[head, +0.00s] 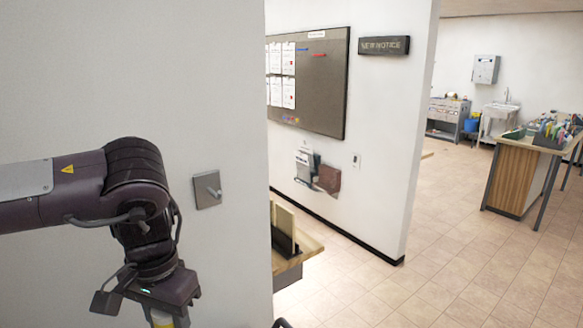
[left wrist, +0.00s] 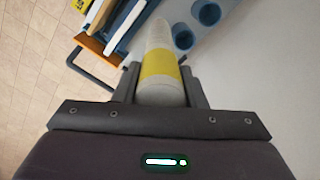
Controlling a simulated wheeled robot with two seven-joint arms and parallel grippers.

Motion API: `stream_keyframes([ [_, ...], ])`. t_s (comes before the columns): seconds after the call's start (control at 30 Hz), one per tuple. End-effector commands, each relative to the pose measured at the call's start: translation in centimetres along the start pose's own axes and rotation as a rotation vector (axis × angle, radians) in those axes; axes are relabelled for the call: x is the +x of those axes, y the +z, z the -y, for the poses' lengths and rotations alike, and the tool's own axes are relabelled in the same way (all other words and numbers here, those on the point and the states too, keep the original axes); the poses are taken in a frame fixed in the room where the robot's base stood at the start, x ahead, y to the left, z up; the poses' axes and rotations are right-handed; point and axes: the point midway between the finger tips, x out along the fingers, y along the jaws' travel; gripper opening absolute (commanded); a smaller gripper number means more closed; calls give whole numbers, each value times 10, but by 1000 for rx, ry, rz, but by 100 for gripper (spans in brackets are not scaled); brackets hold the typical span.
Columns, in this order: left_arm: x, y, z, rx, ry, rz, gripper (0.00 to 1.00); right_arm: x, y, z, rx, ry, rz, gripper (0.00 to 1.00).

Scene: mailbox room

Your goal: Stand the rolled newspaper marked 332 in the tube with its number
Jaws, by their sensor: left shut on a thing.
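My left gripper (left wrist: 161,82) is shut on a rolled newspaper (left wrist: 158,40), pale grey with a yellow band. The roll points away from the wrist, and no number on it is readable. My right gripper is out of view.
A wooden rack with blue and white items (left wrist: 128,22) and a dark rail (left wrist: 80,64) lie beside the roll. In the head view a white wall (head: 230,100) with a hook plate (head: 208,189) stands close by. A wooden bench (head: 300,247) is beyond.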

Motion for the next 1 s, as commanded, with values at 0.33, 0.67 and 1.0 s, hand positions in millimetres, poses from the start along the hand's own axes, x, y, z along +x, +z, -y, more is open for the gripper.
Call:
stream_keyframes([
  [0.33, -52, 0, 0, 1, -1, -2, 0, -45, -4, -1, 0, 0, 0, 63],
  [0.67, -42, 0, 0, 2, 0, 0, 0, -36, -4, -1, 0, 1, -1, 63],
  [1.0, 4, 0, 0, 3, 0, 0, 0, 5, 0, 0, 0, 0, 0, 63],
])
